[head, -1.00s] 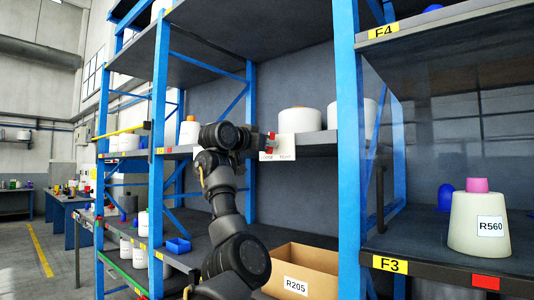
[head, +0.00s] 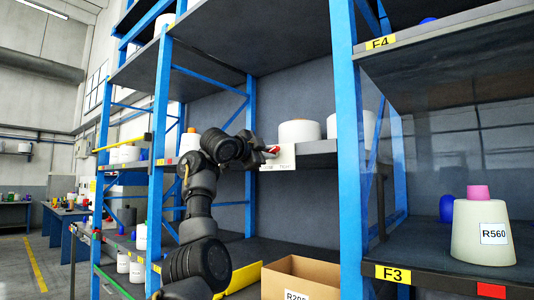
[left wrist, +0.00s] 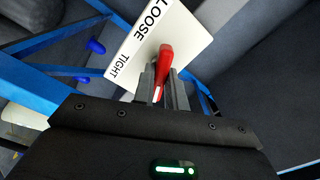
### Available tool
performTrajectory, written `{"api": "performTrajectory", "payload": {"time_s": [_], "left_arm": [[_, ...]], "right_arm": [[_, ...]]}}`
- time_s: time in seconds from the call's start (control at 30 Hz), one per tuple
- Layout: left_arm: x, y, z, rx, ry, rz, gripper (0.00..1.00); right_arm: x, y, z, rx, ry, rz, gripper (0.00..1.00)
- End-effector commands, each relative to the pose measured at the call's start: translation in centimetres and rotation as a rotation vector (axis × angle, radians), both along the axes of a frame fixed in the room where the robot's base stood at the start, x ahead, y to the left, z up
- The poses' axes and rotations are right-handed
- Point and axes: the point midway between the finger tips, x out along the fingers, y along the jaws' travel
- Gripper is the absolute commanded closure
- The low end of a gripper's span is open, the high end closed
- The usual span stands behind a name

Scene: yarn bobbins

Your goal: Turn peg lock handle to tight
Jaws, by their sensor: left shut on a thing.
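The red peg lock handle (head: 272,150) sits on a white plate (head: 280,163) at the shelf's front edge in the head view. In the left wrist view, the handle (left wrist: 165,60) runs down from the plate (left wrist: 190,30) into my jaws. The plate reads LOOSE near its upper edge and TIGHT at its lower left. My left gripper (left wrist: 160,88) is shut on the handle. In the head view the gripper (head: 262,151) is small, beside the plate. I cannot tell whether the handle lines up with either word. My right gripper is not in view.
Blue rack posts (head: 346,150) stand close on both sides of my left arm. A white bobbin (head: 299,131) stands on the shelf behind the plate. A cardboard box (head: 312,277) is below. Bobbin R560 (head: 483,245) stands on the right shelf.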

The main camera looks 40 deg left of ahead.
Motion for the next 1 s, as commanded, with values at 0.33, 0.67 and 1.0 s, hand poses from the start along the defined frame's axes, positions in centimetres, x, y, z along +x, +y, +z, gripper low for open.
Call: {"api": "performTrajectory", "payload": {"time_s": [0.33,0.67,1.0], "left_arm": [[-0.1,0.0,0.3,0.17,-0.001,0.001,1.0],[-0.1,0.0,0.2,0.215,0.001,0.0,1.0],[-0.1,0.0,0.1,0.217,0.002,-0.001,0.84]], "right_arm": [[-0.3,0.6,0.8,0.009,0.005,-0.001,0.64],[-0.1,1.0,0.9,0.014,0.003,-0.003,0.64],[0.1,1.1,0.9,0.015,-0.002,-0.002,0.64]]}}
